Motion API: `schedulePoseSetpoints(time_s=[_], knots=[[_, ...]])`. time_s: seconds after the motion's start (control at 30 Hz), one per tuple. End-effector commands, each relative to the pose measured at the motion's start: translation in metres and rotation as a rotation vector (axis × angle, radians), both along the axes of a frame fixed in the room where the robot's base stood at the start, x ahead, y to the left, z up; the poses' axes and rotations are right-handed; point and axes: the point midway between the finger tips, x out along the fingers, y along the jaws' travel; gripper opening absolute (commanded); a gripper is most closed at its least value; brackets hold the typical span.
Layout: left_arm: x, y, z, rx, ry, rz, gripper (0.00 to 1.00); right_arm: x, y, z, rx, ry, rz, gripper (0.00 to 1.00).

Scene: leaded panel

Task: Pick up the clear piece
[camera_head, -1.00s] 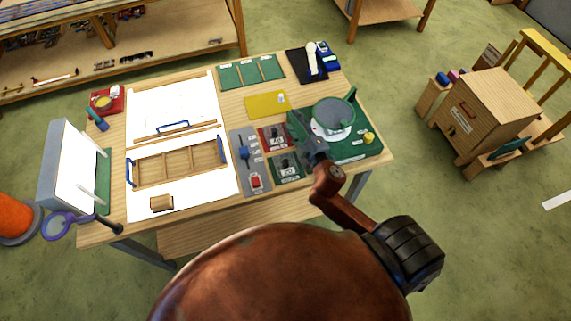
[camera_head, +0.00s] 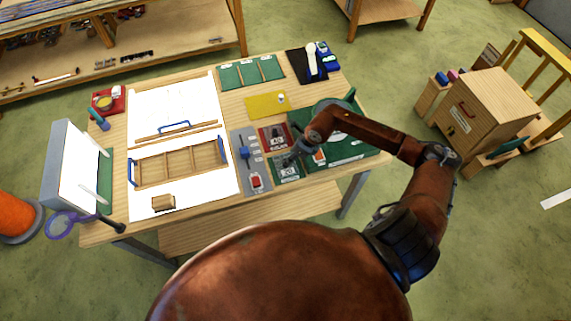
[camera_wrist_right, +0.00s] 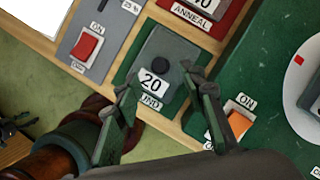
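I cannot pick out a clear piece with certainty in either view. My right gripper (camera_head: 290,158) is over the front right of the workbench, above a green block marked 20 (camera_head: 286,170). Nothing shows held between the fingers. Whether the fingertips touch the block I cannot tell. My left gripper is not in view.
A green machine (camera_head: 346,152) with an orange switch (camera_wrist_right: 240,122) and a pale disc (camera_wrist_right: 310,95) lies to the right, partly under my arm. A grey panel with a red switch (camera_wrist_right: 87,45) is left. A white lit panel (camera_head: 155,105), wooden frame (camera_head: 180,182) and green trays (camera_head: 231,76) share the bench.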

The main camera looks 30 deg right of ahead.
Motion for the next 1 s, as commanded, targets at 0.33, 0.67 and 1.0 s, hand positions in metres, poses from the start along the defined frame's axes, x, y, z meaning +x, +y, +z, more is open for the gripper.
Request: schedulePoseSetpoints(time_s=[0.33,0.67,1.0], knots=[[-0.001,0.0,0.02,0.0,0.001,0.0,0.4,0.015,0.011,-0.035,0.009,0.002,-0.001,0.38],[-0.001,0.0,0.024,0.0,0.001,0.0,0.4,0.023,0.015,-0.06,0.007,-0.002,0.001,0.38],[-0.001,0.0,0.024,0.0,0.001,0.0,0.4,0.023,0.015,-0.06,0.007,0.0,0.0,0.23]])
